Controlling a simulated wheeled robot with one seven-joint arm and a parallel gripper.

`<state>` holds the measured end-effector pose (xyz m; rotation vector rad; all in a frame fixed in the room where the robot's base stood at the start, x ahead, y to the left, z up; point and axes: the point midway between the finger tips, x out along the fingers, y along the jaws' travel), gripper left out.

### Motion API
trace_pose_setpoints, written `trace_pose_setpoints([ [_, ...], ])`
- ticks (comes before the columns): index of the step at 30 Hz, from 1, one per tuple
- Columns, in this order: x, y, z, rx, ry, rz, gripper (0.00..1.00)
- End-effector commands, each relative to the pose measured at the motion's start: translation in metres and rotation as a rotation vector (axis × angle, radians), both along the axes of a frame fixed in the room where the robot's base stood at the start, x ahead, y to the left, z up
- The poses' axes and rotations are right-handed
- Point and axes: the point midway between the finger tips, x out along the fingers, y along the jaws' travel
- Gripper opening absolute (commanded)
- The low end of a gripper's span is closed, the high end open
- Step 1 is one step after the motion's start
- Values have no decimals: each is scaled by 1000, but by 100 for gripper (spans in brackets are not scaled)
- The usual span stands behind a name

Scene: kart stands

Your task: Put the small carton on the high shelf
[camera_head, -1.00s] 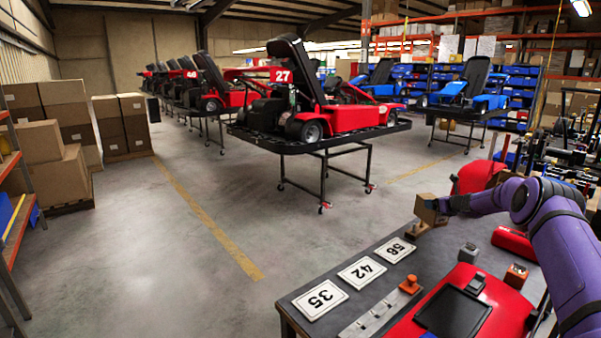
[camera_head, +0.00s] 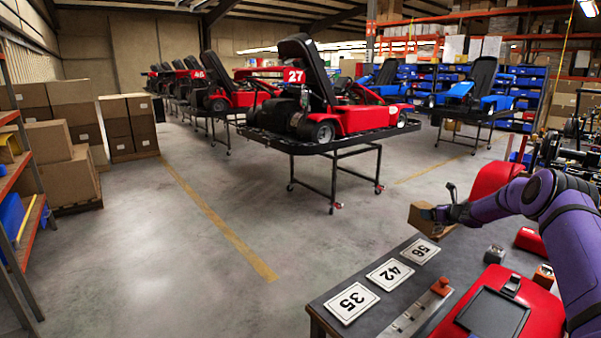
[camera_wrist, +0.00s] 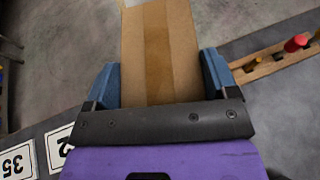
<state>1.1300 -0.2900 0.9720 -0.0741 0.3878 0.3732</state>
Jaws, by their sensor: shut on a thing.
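The small brown carton (camera_head: 424,219) is held by my gripper (camera_head: 441,213) above the far part of the dark table. In the wrist view the carton (camera_wrist: 160,50) lies between the two blue fingers of my gripper (camera_wrist: 160,85), which press on its sides. I cannot tell from these frames which level is the high shelf.
The table (camera_head: 325,318) carries number cards (camera_head: 352,302), a red panel with a dark screen (camera_head: 492,313) and small blocks. A kart on a stand (camera_head: 340,125) is beyond. Stacked boxes (camera_head: 75,150) stand at the left. The grey floor between is open.

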Motion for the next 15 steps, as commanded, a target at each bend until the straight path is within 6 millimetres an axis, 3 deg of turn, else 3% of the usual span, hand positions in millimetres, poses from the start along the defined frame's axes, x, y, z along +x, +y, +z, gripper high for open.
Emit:
trace_pose_setpoints([
  [8, -48, 44, -17, 4, 3, 128, 35],
  [15, -122, 103, -29, 3, 1, 289, 35],
])
